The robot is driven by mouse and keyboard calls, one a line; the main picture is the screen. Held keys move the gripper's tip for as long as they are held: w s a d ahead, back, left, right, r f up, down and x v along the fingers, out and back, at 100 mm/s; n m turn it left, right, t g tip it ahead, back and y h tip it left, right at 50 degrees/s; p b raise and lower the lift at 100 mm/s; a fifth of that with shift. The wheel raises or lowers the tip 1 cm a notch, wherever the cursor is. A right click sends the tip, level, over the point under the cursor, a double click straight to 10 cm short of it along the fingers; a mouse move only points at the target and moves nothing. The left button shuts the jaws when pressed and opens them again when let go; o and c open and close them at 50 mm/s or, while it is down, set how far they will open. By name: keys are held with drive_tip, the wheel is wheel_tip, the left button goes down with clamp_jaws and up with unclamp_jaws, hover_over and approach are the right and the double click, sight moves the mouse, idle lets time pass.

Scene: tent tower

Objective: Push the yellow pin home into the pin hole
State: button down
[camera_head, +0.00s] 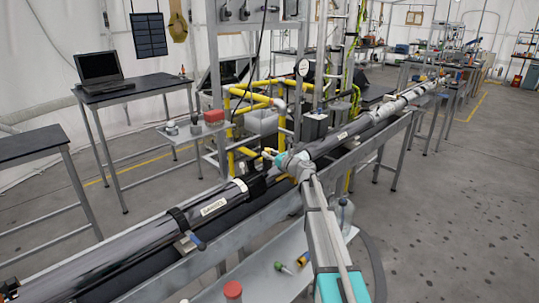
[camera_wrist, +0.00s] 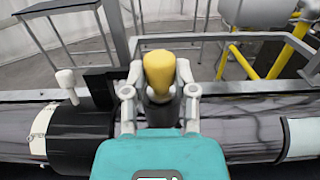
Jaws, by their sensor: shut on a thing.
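The yellow pin (camera_wrist: 160,72) shows its rounded yellow head in the middle of the wrist view, with a dark grey part below it. My gripper (camera_wrist: 161,100) is shut on it, one grey finger on each side. The pin hole is hidden behind my gripper and the pin, so I cannot tell how deep the pin sits.
A black collar (camera_wrist: 82,138) and a white-tipped lever (camera_wrist: 66,82) are left of my gripper. Yellow pipes (camera_head: 250,97) and a pressure gauge (camera_head: 303,67) stand behind the tube. A lower shelf (camera_head: 262,278) holds a red-lidded jar (camera_head: 233,291) and small items.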

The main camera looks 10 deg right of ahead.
drive_tip(key=shift+f, duration=0.2)
drive_tip(key=shift+c, duration=1.7)
unclamp_jaws()
drive_tip(key=shift+r, duration=0.15)
wheel_tip(320, 180, up, 11)
drive_tip(key=p, duration=1.1)
drive_tip(key=shift+a, duration=0.1)
